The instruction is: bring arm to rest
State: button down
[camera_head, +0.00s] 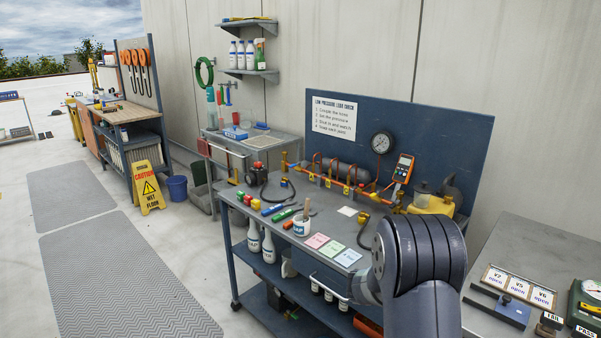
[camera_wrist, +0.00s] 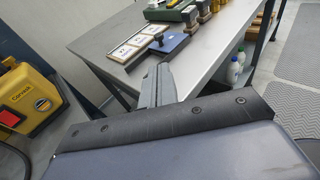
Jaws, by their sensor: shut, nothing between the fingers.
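My gripper (camera_wrist: 162,68) shows in the wrist view with its two dark fingers together and nothing between them. The fingers lie in front of the near edge of a grey steel table (camera_wrist: 215,72); I cannot tell the exact gap to it. In the head view my dark, ribbed arm rises at the lower right, in front of the blue bench (camera_head: 328,208). My gripper is hidden there.
In the wrist view a yellow machine (camera_wrist: 38,108) with a red switch stands close at left. Framed cards (camera_wrist: 131,40) and a blue block with a black knob (camera_wrist: 168,43) lie on the table. In the head view, a caution sign (camera_head: 149,188) stands beside open floor mats.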

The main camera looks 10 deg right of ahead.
aim_at(506, 300)
jog(key=p+x, duration=0.1)
jog(key=x, duration=1.3)
jog(key=shift+s, duration=0.15)
jog(key=shift+r, duration=0.1)
